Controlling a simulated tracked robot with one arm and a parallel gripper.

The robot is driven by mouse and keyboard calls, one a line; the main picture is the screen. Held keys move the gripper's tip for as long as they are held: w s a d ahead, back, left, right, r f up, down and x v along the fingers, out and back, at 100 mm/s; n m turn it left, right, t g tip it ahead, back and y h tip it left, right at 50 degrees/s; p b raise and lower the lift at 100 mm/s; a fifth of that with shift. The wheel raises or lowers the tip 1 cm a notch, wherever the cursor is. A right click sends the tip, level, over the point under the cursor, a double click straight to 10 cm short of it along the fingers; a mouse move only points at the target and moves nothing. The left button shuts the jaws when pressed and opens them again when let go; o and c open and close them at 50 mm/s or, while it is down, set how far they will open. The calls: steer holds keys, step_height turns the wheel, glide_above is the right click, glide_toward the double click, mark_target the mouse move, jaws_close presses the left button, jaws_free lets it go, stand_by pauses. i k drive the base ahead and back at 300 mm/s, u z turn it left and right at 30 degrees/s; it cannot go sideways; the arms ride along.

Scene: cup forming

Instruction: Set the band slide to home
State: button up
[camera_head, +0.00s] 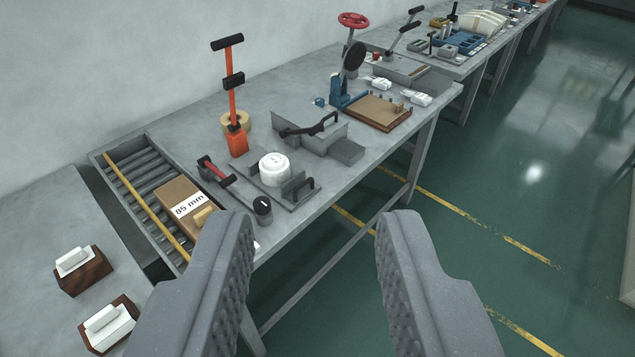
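A forming fixture on a grey base plate (262,187) sits on the grey workbench, left of the middle of the view. It holds a round white cup-like piece (274,168). A grey block with a black pull handle (300,188) stands at its right front. A red lever with black ends (216,171) is at its left. I cannot tell which part is the band slide or whether it is at home. My gripper (315,228) is open and empty in the foreground, nearer the camera than the fixture and apart from it. Its left finger hides part of the bench edge.
An orange upright tool (236,100) stands behind the fixture. A roller tray (140,165) with an 85 mm box (180,203) is left. A grey block with a black lever (308,132) and a brown board (378,112) are right. Open green floor (480,190) lies beyond the bench.

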mark_target(296, 189)
steer(key=z, duration=0.6)
steer(key=k, duration=0.75)
steer(key=z, duration=0.8)
steer(key=k, duration=0.5)
steer(key=i, duration=1.05)
steer(key=u, duration=1.05)
steer(key=i, duration=1.3)
steer(key=u, duration=0.2)
